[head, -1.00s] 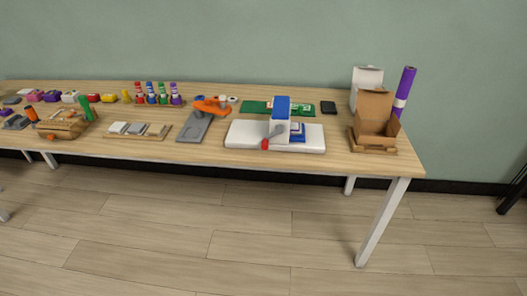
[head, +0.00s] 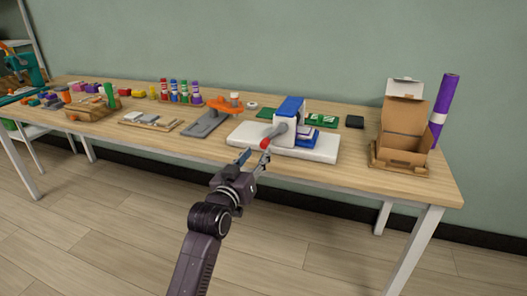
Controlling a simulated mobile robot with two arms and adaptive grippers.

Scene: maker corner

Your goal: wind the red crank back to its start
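The crank has a red knob (head: 265,143) on a grey arm (head: 277,132). It is on the front of a white machine with a blue top (head: 291,107), which stands on a white base (head: 322,153). The knob points down and to the left, toward the table's front edge. My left gripper (head: 256,156) is in front of the machine, just below the knob in the picture. Its two fingers are apart with nothing between them, and it appears not to touch the knob. My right gripper is out of view.
An open cardboard box (head: 403,130) and a purple roll (head: 441,108) stand at the right end. A green board (head: 321,119) and a black block (head: 355,122) are behind. The wooden table's front strip (head: 350,177) is clear.

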